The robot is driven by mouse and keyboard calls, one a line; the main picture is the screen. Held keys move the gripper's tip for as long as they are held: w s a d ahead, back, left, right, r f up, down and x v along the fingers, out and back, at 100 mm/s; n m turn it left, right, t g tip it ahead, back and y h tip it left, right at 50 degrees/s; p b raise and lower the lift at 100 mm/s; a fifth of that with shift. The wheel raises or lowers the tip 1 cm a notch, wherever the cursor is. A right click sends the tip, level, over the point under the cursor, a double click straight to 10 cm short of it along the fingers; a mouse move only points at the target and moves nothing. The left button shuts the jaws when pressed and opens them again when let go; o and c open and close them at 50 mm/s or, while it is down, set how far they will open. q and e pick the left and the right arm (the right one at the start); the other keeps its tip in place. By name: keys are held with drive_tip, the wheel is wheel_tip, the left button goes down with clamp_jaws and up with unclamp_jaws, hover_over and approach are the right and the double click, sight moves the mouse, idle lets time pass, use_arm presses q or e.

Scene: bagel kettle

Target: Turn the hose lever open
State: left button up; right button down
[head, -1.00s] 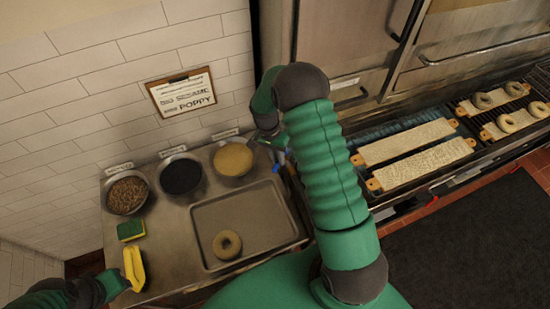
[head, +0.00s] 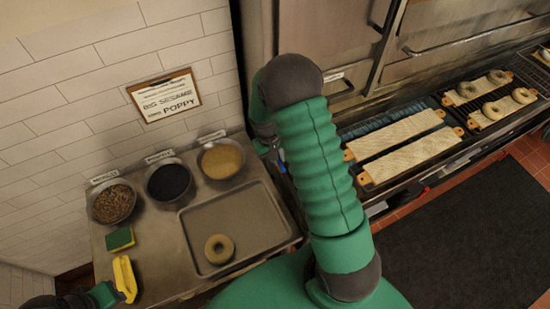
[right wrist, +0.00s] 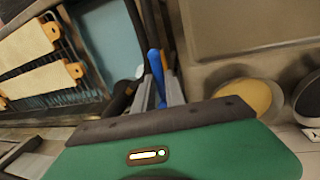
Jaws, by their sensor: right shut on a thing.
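The hose lever appears as a blue handle (right wrist: 157,77) standing between the grey fingers of my right gripper (right wrist: 160,95) in the right wrist view. The fingers are shut on it. In the head view my right gripper (head: 270,142) is at the gap between the steel counter and the oven, mostly hidden by my own green forearm. Only a small blue bit (head: 280,166) shows there. How far the lever is turned is unclear. My left gripper (head: 107,293) is at the lower left beside a yellow object (head: 125,278); its fingers are not clear.
The steel counter (head: 155,235) bears several topping bowls, a tray (head: 245,252) with one bagel (head: 219,249), and a sponge (head: 120,239). To the right, long boards (head: 410,160) and bagels lie before the oven (head: 340,40). A dark mat (head: 460,240) covers clear floor.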

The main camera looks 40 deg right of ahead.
drive_tip(key=shift+d+n, duration=0.15)
drive_tip(key=shift+n, duration=0.15)
idle(0.4)
drive_tip(key=c, duration=1.6)
unclamp_jaws()
drive_tip(key=shift+o, duration=1.1)
drive_tip(key=w+a+r+b, duration=0.1)
drive_tip(key=a+r+b, duration=0.2)
drive_tip(key=r, duration=1.3)
drive_tip(key=shift+r+b, duration=0.15)
drive_tip(key=shift+b, duration=0.15)
